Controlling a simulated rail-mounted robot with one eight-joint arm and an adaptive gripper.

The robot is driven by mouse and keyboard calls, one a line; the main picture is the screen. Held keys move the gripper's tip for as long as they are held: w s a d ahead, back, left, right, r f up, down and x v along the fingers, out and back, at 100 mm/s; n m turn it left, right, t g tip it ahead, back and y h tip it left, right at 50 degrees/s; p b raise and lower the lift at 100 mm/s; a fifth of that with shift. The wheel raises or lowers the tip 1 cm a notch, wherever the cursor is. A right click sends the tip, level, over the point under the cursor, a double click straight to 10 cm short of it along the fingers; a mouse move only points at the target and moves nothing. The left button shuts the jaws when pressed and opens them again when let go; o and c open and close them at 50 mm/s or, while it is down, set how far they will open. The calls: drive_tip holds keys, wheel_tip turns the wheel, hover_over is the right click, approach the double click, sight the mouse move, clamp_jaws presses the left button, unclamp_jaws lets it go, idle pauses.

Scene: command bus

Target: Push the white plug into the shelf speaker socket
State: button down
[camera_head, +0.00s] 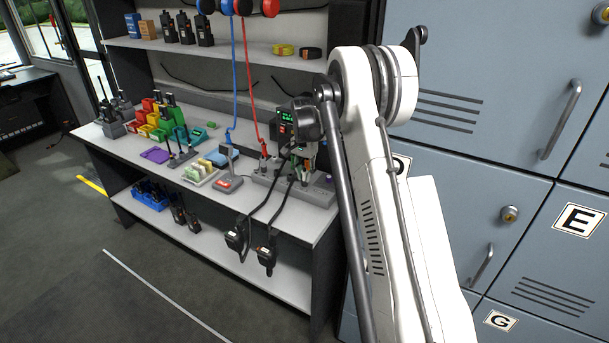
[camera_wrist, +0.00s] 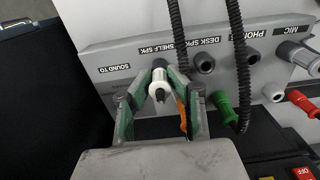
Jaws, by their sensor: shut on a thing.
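The white plug (camera_wrist: 160,87) is between my gripper's (camera_wrist: 157,92) two green-lined fingertips in the wrist view. The fingers are shut on it. A dark round socket (camera_wrist: 159,64) shows directly behind the plug, beside the upside-down "SHELF SPK" label (camera_wrist: 160,49). The plug lines up with this socket, but I cannot tell how deep it sits. The grey socket panel (camera_wrist: 101,58) runs across the wrist view. In the head view my gripper (camera_head: 303,178) is low over the panel (camera_head: 263,184) on the bench, and the plug is too small to tell.
An orange piece (camera_wrist: 182,115) shows by my right finger. Two black cables (camera_wrist: 243,75) hang close by. Radios and trays cover the bench (camera_head: 226,204); grey lockers (camera_head: 465,150) stand at right.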

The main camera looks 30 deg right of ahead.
drive_tip(key=shift+f, duration=0.2)
drive_tip(key=c, duration=1.5)
unclamp_jaws()
drive_tip(key=shift+c, duration=0.2)
drive_tip(key=shift+r, duration=0.1)
drive_tip(key=shift+r+p, duration=1.25)
drive_tip(key=shift+r, duration=2.7)
